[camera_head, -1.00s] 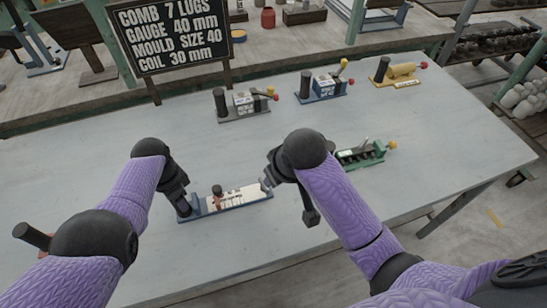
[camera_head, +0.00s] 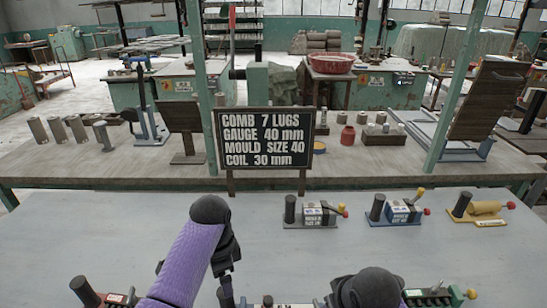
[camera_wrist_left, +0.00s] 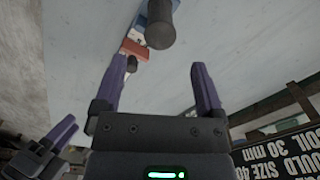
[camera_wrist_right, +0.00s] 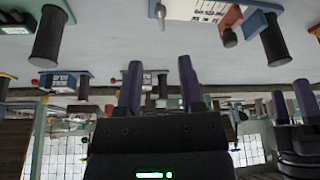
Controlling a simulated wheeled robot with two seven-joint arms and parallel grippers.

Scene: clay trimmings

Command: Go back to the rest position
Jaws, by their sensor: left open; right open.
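My left gripper (camera_head: 225,275) hangs over the near part of the grey table in the head view. In the left wrist view its two purple fingers (camera_wrist_left: 162,80) stand apart with nothing between them. A dark cylinder of a tabletop fixture shows beyond them. My right arm's dark wrist is at the bottom edge of the head view, its jaws out of sight there. In the right wrist view my right gripper (camera_wrist_right: 160,75) is open and empty. Part of my left gripper shows at that view's right edge.
On the table stand a grey fixture (camera_head: 312,214), a blue fixture (camera_head: 396,210) and a yellow fixture (camera_head: 483,208). A green fixture (camera_head: 430,298) and a red-labelled one (camera_head: 100,298) are near the bottom edge. A black sign (camera_head: 264,138) stands behind. The table's middle is largely clear.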

